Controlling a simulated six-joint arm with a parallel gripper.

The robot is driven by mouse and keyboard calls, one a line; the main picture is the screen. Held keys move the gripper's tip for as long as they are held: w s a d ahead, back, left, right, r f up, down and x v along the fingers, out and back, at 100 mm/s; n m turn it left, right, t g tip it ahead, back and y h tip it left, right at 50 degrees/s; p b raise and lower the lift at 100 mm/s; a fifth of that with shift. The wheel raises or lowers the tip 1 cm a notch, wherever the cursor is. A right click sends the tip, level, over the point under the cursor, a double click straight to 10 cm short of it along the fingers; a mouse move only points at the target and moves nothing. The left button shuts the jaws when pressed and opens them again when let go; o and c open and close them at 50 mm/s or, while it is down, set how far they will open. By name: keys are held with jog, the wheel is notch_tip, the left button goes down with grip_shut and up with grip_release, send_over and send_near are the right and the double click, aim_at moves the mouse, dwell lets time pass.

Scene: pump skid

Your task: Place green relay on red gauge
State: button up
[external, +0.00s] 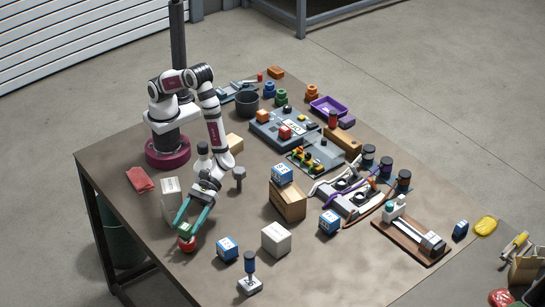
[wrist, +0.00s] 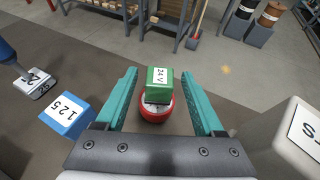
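The green relay (wrist: 159,84), a small block with a white "24 V" label, sits on top of the red gauge (wrist: 157,112) in the wrist view. The gauge is round with a red rim and a pale face. My gripper (wrist: 160,73) has its two teal fingers apart, one on each side of the relay, with a visible gap on both sides. In the external view the red gauge (external: 186,244) is near the table's front left edge, below my gripper (external: 187,227). The relay is hard to make out there between the fingers.
A blue-and-white box (external: 227,248) and a white box (external: 276,239) stand to the right of the gauge. A blue-handled stamp-like part (external: 250,284) is near the front edge. A tall pale box (external: 171,198) stands close behind my gripper. Boards and parts fill the far side.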

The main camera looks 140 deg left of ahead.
jog(key=shift+a+r, duration=0.15)
jog(key=shift+r, duration=0.1)
jog(key=v, duration=1.1)
jog(key=shift+s+a, duration=0.2)
jog(key=shift+a, duration=0.05)
jog(key=shift+r, duration=0.1)
